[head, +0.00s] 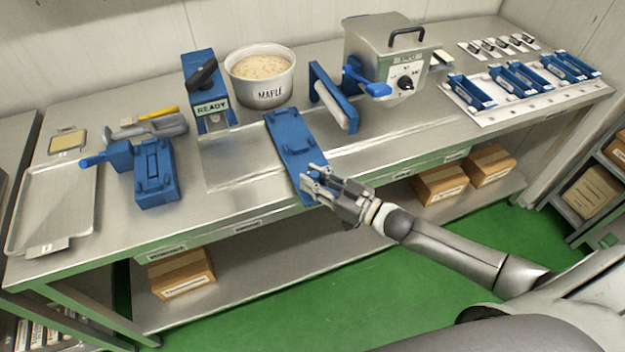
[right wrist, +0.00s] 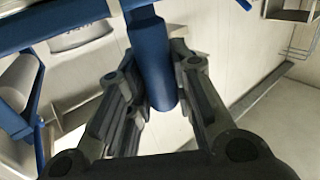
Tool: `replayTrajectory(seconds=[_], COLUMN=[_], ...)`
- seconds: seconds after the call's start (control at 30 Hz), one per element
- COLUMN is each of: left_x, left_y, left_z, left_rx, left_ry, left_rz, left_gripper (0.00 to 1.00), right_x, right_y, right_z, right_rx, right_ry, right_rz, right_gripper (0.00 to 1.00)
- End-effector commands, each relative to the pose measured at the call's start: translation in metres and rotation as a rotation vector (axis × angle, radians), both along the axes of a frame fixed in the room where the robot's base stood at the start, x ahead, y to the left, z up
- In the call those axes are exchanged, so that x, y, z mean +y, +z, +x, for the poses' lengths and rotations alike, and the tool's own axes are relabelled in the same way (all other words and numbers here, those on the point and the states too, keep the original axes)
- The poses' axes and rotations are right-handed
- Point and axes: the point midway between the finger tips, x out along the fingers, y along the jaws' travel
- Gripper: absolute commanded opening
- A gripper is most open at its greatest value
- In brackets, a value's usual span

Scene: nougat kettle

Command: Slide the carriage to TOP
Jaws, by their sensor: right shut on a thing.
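The carriage looks to be the long blue plate (head: 290,138) that lies across the metal track in the middle of the bench. My right gripper (head: 318,183) is at the plate's near end, by the bench's front edge. In the right wrist view, my right gripper (right wrist: 160,95) is shut on a blue rounded handle (right wrist: 153,70) that sits between its fingers. The fingers hide much of the handle in the head view. I cannot make out a TOP mark. My left gripper is not in view.
A READY dispenser (head: 211,104), a MAPLE pot (head: 262,80), a roller on a blue frame (head: 333,98) and a metal kettle box (head: 385,55) stand behind. A blue press (head: 155,172) and tray (head: 55,205) are left.

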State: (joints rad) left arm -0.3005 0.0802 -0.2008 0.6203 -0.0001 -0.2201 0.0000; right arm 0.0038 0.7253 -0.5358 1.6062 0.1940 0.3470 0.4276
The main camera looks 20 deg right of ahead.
Motion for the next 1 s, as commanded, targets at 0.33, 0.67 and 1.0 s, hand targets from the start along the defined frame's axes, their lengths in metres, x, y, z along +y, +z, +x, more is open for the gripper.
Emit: replayTrajectory(seconds=[0.33,0.67,1.0], left_x=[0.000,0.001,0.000], left_y=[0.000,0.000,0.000], left_z=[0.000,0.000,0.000], left_rx=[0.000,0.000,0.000], left_ry=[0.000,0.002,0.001], left_rz=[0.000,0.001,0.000], left_gripper=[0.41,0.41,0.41], right_x=[0.000,-0.006,-0.036], right_y=[0.000,-0.001,-0.002], right_z=[0.000,-0.010,-0.056], right_rx=[0.000,0.003,0.006], right_ry=[0.000,0.000,0.000], right_rz=[0.000,0.001,-0.003], right_gripper=[0.44,0.44,0.44])
